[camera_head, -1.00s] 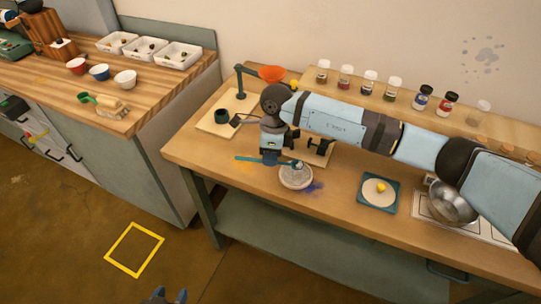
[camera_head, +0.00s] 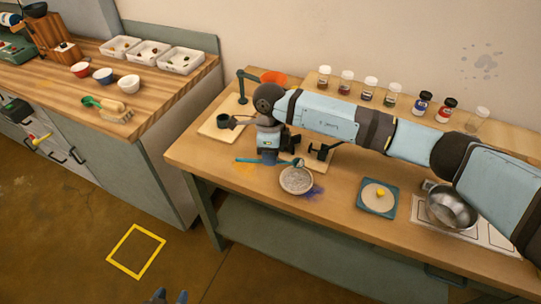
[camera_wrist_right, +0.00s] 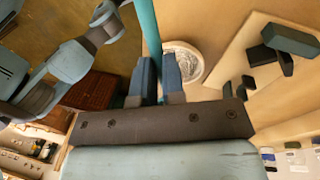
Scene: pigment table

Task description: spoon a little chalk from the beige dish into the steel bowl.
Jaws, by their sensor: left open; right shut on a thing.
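The beige dish (camera_head: 296,190) stands on the table and holds pale grey-white chalk. My right gripper (camera_head: 268,158) is shut on a teal spoon (camera_head: 246,161), just behind and left of the dish. The spoon's head is at the dish's back rim; I cannot tell whether it holds chalk. In the right wrist view the spoon handle (camera_wrist_right: 148,28) runs up from between the fingers, with the dish (camera_wrist_right: 190,50) beside it. The steel bowl (camera_head: 447,209) stands at the right, partly behind my right arm. My left gripper (camera_head: 170,297) is open at the bottom edge, away from the table.
A teal-edged square (camera_head: 366,207) with a pale disc and a yellow piece lies between dish and bowl. A dark clamp-like fixture (camera_head: 318,152) stands behind the dish. An orange funnel (camera_head: 273,77) and several jars (camera_head: 370,88) are at the back. The table front is mostly clear.

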